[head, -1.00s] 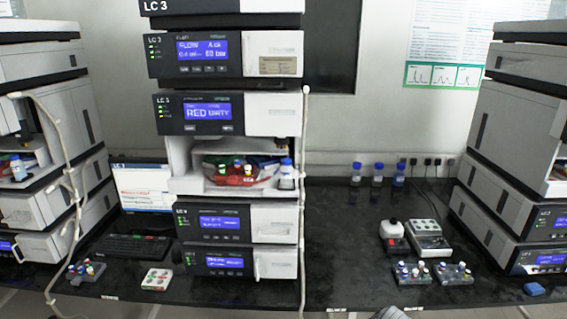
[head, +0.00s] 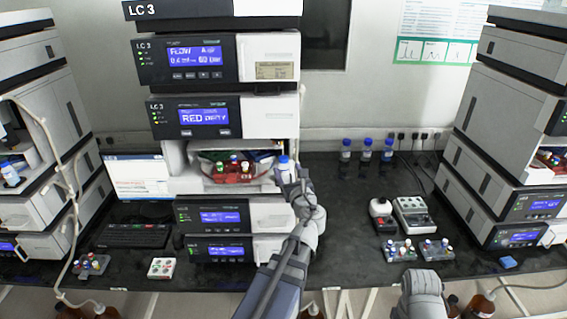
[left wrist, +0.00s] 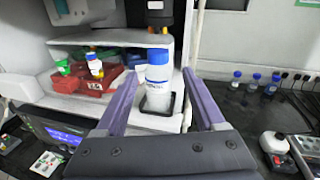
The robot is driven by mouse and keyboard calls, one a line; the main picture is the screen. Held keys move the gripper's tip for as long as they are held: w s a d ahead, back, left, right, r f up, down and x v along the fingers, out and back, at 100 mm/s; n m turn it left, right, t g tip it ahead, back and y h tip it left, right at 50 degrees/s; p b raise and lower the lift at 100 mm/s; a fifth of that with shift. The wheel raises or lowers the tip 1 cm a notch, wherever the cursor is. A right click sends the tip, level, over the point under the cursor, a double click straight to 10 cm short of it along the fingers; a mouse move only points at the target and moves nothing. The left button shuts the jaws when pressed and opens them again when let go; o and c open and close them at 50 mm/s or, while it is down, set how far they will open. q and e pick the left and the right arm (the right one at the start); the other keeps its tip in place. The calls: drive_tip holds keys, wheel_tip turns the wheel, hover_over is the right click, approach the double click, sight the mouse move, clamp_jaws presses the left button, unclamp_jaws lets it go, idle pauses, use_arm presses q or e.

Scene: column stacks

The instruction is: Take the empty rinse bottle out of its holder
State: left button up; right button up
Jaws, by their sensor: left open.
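The rinse bottle (left wrist: 157,85) is white with a blue cap and stands upright in a black square holder (left wrist: 148,110) at the right end of an open bay in the middle stack. In the head view the bottle's blue cap (head: 283,160) shows above my left gripper (head: 290,175), which hides most of its body. In the left wrist view my left gripper (left wrist: 163,88) is open, one finger on each side of the bottle, with gaps showing on both sides. The fill level cannot be made out. My right arm shows at the lower right; its gripper jaws cannot be made out.
A red rack (left wrist: 85,80) with small capped vials stands left of the bottle in the bay. A dark fitting (left wrist: 158,14) hangs just above its cap. Several blue-capped bottles (head: 366,150) stand at the back of the bench. Other instrument stacks flank both sides.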

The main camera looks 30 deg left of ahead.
use_arm(q)
drive_tip(key=shift+w+a+r+m+t, duration=0.2)
drive_tip(key=shift+r+m+t, duration=0.1)
drive_tip(key=shift+r+m, duration=0.25)
drive_tip(key=shift+x, duration=3.9)
drive_tip(key=shift+s+a, duration=0.1)
drive_tip(key=shift+s, duration=0.1)
drive_tip(key=shift+c, duration=0.7)
clamp_jaws()
